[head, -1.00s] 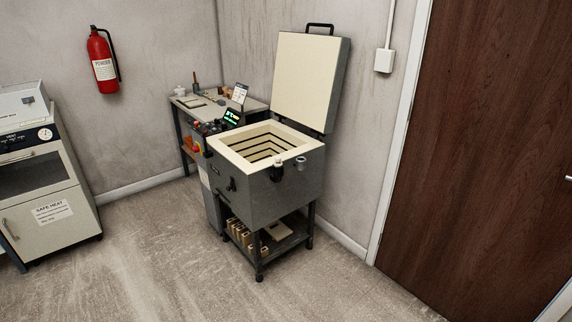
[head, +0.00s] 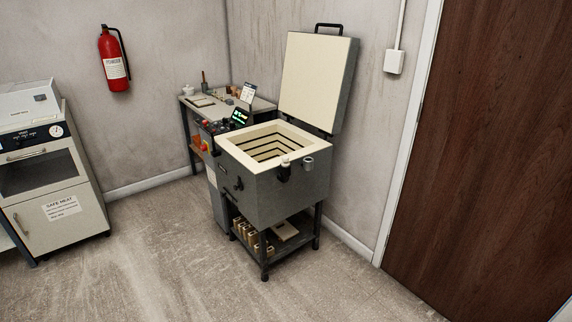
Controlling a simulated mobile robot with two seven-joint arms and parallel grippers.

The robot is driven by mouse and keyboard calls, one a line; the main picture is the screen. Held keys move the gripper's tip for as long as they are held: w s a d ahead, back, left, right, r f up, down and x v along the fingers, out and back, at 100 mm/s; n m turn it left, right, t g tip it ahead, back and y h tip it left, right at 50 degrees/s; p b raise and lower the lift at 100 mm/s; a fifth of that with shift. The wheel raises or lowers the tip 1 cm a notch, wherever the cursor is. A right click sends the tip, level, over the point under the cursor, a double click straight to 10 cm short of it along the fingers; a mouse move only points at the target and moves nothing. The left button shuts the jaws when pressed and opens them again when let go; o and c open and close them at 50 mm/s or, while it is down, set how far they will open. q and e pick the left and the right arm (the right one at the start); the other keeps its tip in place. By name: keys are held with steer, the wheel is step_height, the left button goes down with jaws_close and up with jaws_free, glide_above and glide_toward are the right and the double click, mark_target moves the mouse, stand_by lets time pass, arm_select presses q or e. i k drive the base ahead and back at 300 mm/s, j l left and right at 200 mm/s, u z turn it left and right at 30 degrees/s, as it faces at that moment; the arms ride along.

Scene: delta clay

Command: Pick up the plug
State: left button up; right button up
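A grey kiln (head: 262,195) stands on a dark stand with its lid (head: 318,80) raised and its pale, stepped chamber open. A small dark item with a pale top (head: 284,170) sits at the kiln's front right edge; it may be the plug, but it is too small to tell. A short grey cylinder (head: 308,164) is just right of it on the same edge. Neither of my grippers is in view.
A work table (head: 262,104) with small items is behind the kiln. A control box (head: 205,138) adjoins the kiln. A brown door (head: 490,150) is at right. The floor (head: 150,255) in front is clear.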

mark_target(285, 162)
steer(key=i+j+z, duration=0.1)
steer(key=z, duration=0.65)
steer(key=i+j+z, duration=0.2)
steer(key=j+z, duration=0.2)
steer(key=j, duration=0.15)
steer(key=i+j+z, duration=0.2)
steer(key=j+z, duration=0.25)
steer(key=j, duration=0.7)
steer(key=i+j, duration=0.1)
steer(key=j, duration=0.5)
steer(key=i+j, duration=0.1)
steer(key=j, duration=0.5)
steer(key=i+j+z, duration=0.1)
steer(key=j, duration=0.55)
